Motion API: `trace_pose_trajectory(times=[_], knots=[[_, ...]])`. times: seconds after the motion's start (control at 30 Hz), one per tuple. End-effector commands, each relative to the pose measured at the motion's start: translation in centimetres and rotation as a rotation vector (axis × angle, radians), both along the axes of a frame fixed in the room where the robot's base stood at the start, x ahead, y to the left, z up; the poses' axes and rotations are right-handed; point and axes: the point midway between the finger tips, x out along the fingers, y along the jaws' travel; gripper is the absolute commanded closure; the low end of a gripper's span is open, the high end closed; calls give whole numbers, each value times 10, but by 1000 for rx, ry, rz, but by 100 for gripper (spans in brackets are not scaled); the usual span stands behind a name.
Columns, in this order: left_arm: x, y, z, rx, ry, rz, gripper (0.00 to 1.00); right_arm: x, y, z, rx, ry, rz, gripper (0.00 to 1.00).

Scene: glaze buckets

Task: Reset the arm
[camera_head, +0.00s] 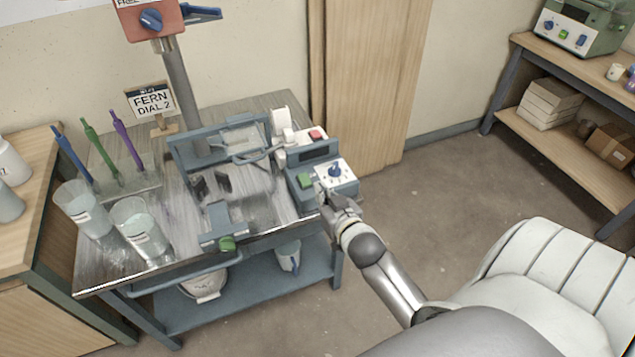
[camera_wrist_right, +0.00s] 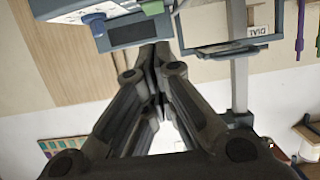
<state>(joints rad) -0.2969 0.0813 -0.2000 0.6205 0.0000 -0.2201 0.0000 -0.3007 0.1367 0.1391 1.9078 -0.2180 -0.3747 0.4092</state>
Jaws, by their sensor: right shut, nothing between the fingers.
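My right arm comes in from the lower right in the head view. Its gripper (camera_head: 337,204) is just in front of the blue-grey control box (camera_head: 308,178), below its dial (camera_head: 334,172). I cannot tell whether it touches the box. In the right wrist view the gripper (camera_wrist_right: 152,62) has its fingers together, with nothing between them. The box's dark display (camera_wrist_right: 140,32) shows just past the fingertips there. My left gripper is not in view.
The metal table (camera_head: 110,250) holds clear buckets (camera_head: 140,228), coloured tools (camera_head: 100,147) and a "FERN DIAL 2" sign (camera_head: 150,100). A bucket (camera_head: 288,256) stands on its lower shelf. A shelf unit (camera_head: 560,140) is at right. The floor (camera_head: 430,190) between is clear.

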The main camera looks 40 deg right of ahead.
Motion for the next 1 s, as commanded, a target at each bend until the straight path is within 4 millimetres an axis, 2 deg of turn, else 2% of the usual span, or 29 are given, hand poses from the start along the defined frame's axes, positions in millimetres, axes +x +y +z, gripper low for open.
trace_pose_trajectory(times=[0.57,0.67,0.77,0.83,0.93,1.0], knots=[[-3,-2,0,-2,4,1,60,-2,0,1,0,-1,0,100],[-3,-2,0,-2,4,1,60,-3,1,-5,0,9,2,100],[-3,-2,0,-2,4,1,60,-7,6,-32,6,58,12,100],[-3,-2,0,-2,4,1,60,-14,13,-67,11,125,27,100],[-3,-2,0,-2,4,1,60,-34,27,-135,18,253,60,100],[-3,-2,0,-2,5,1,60,-55,39,-183,22,349,87,100]])
